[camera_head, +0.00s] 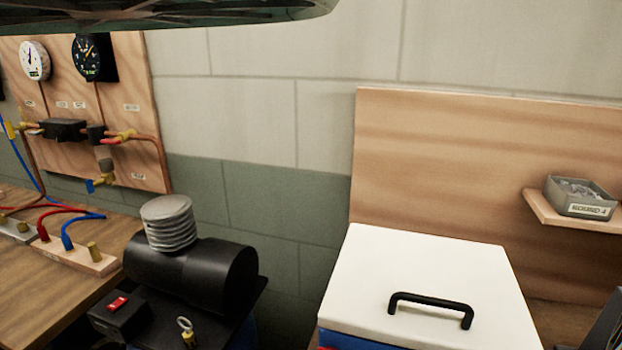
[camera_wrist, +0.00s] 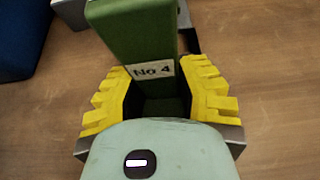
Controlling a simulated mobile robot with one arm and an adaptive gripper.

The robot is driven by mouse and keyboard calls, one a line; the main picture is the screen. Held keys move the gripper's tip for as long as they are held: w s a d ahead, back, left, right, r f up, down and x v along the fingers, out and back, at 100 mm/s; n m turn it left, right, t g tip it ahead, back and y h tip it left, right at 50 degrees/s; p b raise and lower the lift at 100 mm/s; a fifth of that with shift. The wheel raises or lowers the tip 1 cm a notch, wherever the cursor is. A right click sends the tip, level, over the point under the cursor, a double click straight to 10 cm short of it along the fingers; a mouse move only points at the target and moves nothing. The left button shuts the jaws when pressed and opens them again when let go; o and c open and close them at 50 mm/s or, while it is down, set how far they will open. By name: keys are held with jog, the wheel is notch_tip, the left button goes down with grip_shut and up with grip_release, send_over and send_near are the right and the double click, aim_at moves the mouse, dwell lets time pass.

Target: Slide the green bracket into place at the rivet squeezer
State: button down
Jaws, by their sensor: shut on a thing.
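In the wrist view a green bracket (camera_wrist: 135,35) with a white "No 4" label stands between the yellow ridged fingers of my gripper (camera_wrist: 160,97). My gripper is shut on it. The bracket's upper part runs out of the top of the picture, and its lower end is in dark shadow between the fingers. I cannot make out a rivet squeezer for certain in either view. My gripper and the bracket do not show in the head view.
Under the gripper is a brown wooden surface (camera_wrist: 45,120), with a dark blue object (camera_wrist: 20,35) and grey metal part (camera_wrist: 85,12) near the top. The head view shows a white lidded box (camera_head: 430,265), black motor-like machine (camera_head: 190,270), gauge board (camera_head: 120,70) and shelf bin (camera_head: 580,200).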

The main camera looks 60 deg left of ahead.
jog(key=shift+w+a+f+b, duration=0.15)
jog(key=shift+w+a+b, duration=0.6)
jog(key=shift+w+a, duration=0.6)
jog(key=shift+w+d, duration=0.1)
jog(key=shift+d, duration=0.05)
jog(key=c, duration=0.7)
grip_release()
jog(key=shift+c, duration=0.2)
jog(key=shift+r, duration=0.2)
jog(key=shift+s+d+r+p, duration=0.35)
jog(key=shift+r+p, duration=0.35)
jog(key=shift+r, duration=0.45)
jog(key=shift+s+d+r+p, duration=0.4)
jog(key=shift+r+p, duration=0.35)
jog(key=shift+r, duration=0.4)
jog(key=shift+s+d+r+p, duration=0.2)
jog(key=shift+s+r+p, duration=0.4)
jog(key=shift+r, duration=0.55)
jog(key=shift+w, duration=0.15)
